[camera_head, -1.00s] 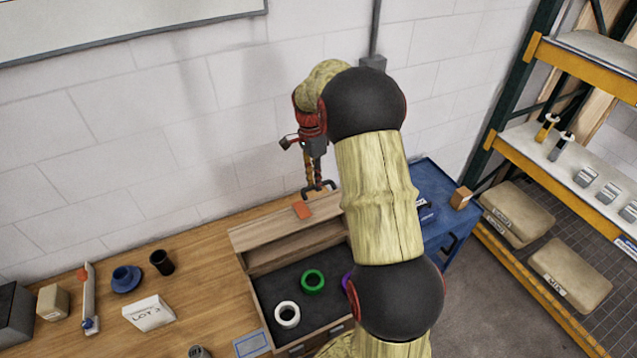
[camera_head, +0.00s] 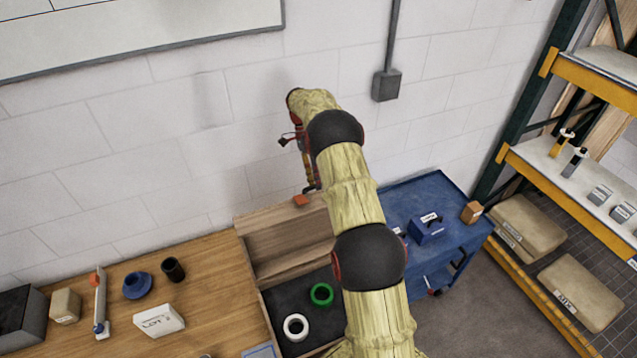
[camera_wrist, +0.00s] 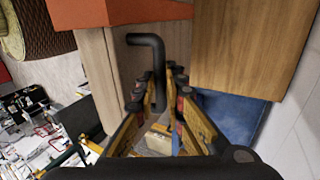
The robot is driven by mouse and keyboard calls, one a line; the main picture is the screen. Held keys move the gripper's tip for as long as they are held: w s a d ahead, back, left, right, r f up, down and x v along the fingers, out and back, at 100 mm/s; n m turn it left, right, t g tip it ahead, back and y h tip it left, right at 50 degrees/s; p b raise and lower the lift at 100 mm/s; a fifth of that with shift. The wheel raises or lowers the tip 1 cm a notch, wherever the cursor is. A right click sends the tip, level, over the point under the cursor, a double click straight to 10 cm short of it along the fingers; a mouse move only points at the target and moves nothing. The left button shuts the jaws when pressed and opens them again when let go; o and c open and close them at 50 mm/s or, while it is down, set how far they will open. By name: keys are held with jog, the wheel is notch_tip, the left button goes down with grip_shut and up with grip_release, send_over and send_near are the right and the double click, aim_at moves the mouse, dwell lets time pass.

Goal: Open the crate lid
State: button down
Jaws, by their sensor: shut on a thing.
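The wooden crate (camera_head: 263,308) stands on the workbench, with its dark interior uncovered at the front. Its lid (camera_head: 285,243) is raised and stands steeply at the back, near the wall. An orange tag (camera_head: 301,200) sits at the lid's top edge. My gripper (camera_head: 311,188) is at this top edge, partly hidden by my arm. In the wrist view my gripper (camera_wrist: 160,90) is shut around the black bent handle (camera_wrist: 146,40) on the lid. A green ring (camera_head: 321,293) and a white ring (camera_head: 295,327) lie inside the crate. My arm covers the crate's right side.
Left on the bench (camera_head: 215,310) are a white labelled box (camera_head: 158,321), a blue cup (camera_head: 137,285) and a black cup (camera_head: 173,269). A blue cart (camera_head: 455,215) stands to the right, beside the shelf rack (camera_head: 530,160). The wall is close behind the lid.

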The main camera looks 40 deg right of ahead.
jog(key=shift+w+d+f+g, duration=0.2)
jog(key=shift+w+f+g, duration=0.5)
jog(key=shift+w+f, duration=0.45)
jog(key=shift+f, duration=0.15)
jog(key=c, duration=2.3)
grip_release()
jog(key=shift+s, duration=0.1)
jog(key=o, duration=0.5)
jog(key=shift+d+r, duration=0.1)
jog(key=shift+r, duration=0.3)
jog(key=shift+c, duration=0.2)
jog(key=shift+w, duration=0.25)
notch_tip(320, 180, up, 10)
jog(key=shift+c, duration=0.3)
